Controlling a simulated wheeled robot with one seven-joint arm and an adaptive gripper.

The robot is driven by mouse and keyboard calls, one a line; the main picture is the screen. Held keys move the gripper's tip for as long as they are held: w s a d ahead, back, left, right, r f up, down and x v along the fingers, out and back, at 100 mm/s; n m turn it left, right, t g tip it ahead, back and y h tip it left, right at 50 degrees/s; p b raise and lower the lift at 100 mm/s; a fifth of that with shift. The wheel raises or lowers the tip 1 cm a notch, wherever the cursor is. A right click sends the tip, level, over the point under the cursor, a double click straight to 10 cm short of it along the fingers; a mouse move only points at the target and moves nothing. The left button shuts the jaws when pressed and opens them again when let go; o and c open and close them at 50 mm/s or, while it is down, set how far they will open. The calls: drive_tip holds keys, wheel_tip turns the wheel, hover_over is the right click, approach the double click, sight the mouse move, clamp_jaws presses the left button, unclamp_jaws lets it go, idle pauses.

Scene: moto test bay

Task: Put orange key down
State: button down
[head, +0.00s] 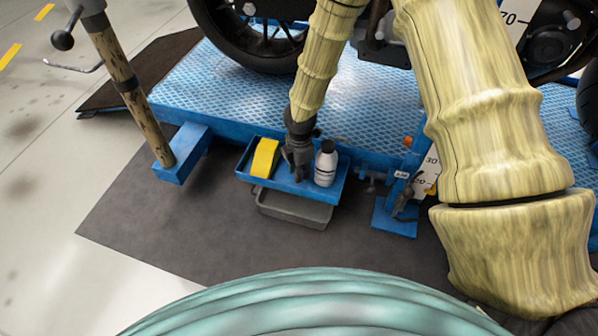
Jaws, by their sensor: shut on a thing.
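My gripper (298,174) reaches down into a small blue tray (243,170) on the side of the blue platform. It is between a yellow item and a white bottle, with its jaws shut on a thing. The orange key cannot be made out; the dark fingers hide what is between them. I cannot tell whether the held thing touches the tray floor.
The yellow item (264,158) lies at the tray's left. The white bottle (325,165) with a dark cap stands close to my gripper's right. A grey bin (293,210) is under the tray. The blue platform (225,95) carries a motorcycle. A post (120,75) stands left.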

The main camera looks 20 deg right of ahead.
drive_tip(key=shift+f, duration=0.55)
drive_tip(key=c, duration=1.2)
unclamp_jaws()
drive_tip(key=shift+r, duration=0.15)
wheel_tip(320, 180, up, 13)
drive_tip(key=p, duration=0.6)
